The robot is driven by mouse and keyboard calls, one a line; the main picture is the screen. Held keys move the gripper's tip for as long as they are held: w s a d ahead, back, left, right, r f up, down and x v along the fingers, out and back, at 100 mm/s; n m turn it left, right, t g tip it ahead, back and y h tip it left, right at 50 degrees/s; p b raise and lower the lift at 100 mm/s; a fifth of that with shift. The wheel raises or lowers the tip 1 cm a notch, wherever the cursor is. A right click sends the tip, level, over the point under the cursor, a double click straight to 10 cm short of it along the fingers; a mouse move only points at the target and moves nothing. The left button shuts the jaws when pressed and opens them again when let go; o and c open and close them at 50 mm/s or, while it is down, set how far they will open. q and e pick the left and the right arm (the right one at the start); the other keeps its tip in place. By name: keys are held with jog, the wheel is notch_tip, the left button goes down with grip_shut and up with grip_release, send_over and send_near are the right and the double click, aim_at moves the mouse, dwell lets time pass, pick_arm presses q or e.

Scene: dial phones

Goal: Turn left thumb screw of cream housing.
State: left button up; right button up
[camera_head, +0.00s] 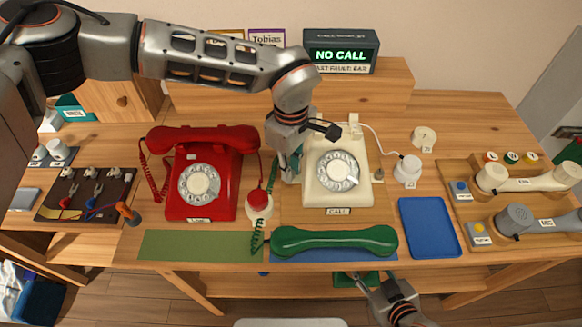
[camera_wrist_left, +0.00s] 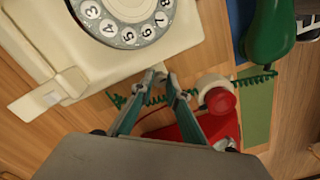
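The cream housing (camera_head: 312,190) is a dial phone body in the middle of the table. It fills the top left of the left wrist view (camera_wrist_left: 60,45). Its left thumb screw (camera_wrist_left: 160,67) is a small pale knob on the housing's side, partly covered by my fingers. My left gripper (camera_head: 290,168) is at the housing's left side, its fingertips close together around that screw and seemingly touching it. Another small knob (camera_head: 379,174) shows at the housing's right side. My right gripper (camera_head: 370,278) is open and empty at the table's front edge.
A red phone (camera_head: 202,205) and a red-topped white button (camera_head: 259,203) stand left of the housing. A green handset (camera_head: 335,241) lies in front, its coiled cord close to my left gripper. A blue tray (camera_head: 429,227) lies to the right. A sign (camera_head: 341,53) reads NO CALL.

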pick_arm(q)
jog(key=o, duration=0.3)
jog(key=shift+o, duration=0.2)
jog(key=shift+r, duration=0.15)
jog(key=shift+r, duration=3.9)
jog(key=shift+f, duration=0.1)
notch_tip(320, 180, down, 8)
jog(key=n+h+b, duration=0.1)
jog(key=n+h, duration=0.1)
jog(key=n, duration=0.1)
jog(key=n+h+b, duration=0.1)
jog(key=n+h, duration=0.1)
jog(key=shift+a+n+g+h, duration=0.15)
jog(key=shift+n+g+h, duration=0.15)
jog(key=shift+n, duration=0.1)
